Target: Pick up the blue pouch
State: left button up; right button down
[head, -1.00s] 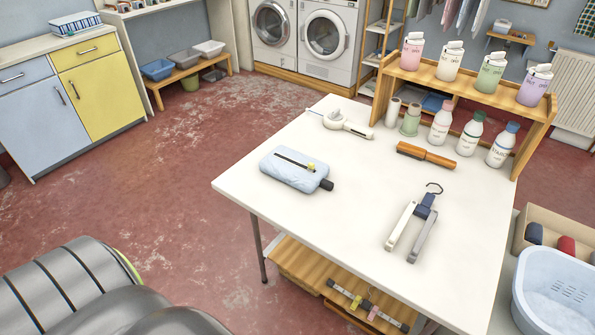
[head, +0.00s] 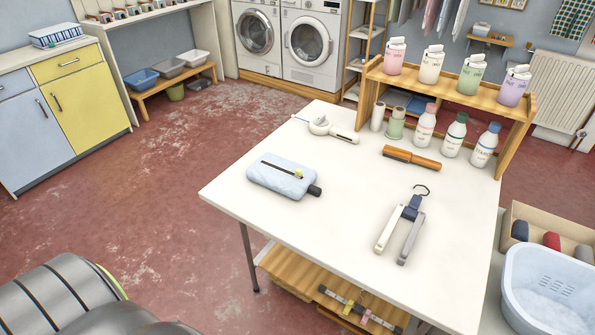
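The blue pouch (head: 281,178) is light blue, with a dark zip line, a small yellow pull and a dark tab at its right end. It lies flat on the white table (head: 340,235), near the table's left edge. Nothing touches it. Neither of my grippers shows in the head view.
On the table are a white handled tool (head: 325,128), an orange-brown brush (head: 411,158), a folding hanger (head: 404,228) and several bottles by a wooden rack (head: 446,88). The table front is clear.

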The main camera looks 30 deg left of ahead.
aim_at(274, 172)
jog(key=i+j, duration=0.1)
jog(key=j, duration=0.4)
jog(key=i+j, duration=0.1)
jog(key=j, duration=0.35)
jog(key=i+j, duration=0.15)
jog(key=j, duration=0.35)
jog(key=i+j, duration=0.1)
jog(key=j, duration=0.35)
